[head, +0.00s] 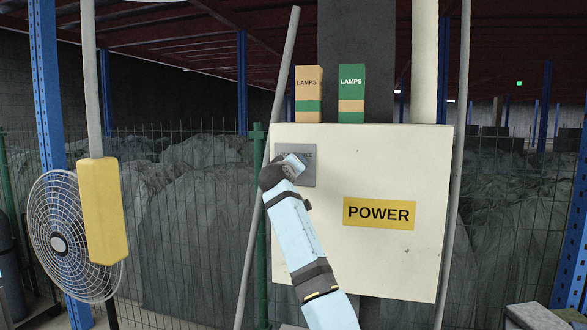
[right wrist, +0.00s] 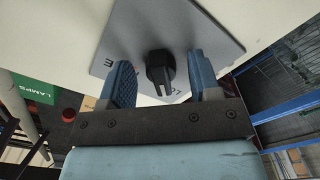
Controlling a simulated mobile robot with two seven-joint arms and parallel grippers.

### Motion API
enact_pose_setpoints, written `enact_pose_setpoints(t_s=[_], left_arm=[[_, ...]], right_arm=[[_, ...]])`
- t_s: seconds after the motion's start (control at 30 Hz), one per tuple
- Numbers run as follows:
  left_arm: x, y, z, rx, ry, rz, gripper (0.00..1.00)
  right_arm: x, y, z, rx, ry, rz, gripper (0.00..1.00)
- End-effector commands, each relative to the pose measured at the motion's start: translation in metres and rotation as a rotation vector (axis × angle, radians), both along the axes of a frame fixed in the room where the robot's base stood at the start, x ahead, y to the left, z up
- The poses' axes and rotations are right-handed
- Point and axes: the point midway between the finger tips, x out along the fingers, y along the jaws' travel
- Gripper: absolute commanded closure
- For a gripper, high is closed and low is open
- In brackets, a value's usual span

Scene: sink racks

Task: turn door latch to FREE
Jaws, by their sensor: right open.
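The door latch is a black knob (right wrist: 160,66) on a grey plate (right wrist: 150,25) in the right wrist view. In the head view the plate (head: 309,178) is on the upper left of a cream cabinet door (head: 330,255); its lettering is mostly hidden and unreadable. My right gripper (right wrist: 160,72) is open, with one blue finger on each side of the knob and a visible gap to each. The right gripper (head: 293,164) covers the knob in the head view. The knob's pointing direction against the labels cannot be told. My left gripper is not in view.
A yellow POWER sign (head: 379,213) is on the door. A tan LAMPS box (head: 308,82) and a green LAMPS box (head: 352,80) stand on top of the cabinet. A yellow box (head: 103,210) hangs before a fan (head: 58,243) at left. Wire fencing (head: 190,270) runs behind.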

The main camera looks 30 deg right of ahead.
Motion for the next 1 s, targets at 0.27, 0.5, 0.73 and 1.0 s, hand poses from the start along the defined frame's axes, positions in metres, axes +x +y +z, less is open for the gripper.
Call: enact_pose_setpoints(t_s=[0.27,0.5,0.73,1.0], left_arm=[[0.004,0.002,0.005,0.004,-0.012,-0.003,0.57],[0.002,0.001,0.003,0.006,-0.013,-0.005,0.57],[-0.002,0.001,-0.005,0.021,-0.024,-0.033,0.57],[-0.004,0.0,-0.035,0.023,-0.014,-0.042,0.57]], right_arm=[[0.0,0.0,0.0,0.0,0.0,0.0,0.9],[0.0,0.0,-0.001,0.01,-0.012,0.0,0.9],[0.0,0.001,-0.004,0.07,-0.082,0.0,0.9],[0.001,0.002,-0.006,0.214,-0.251,0.001,0.9]])
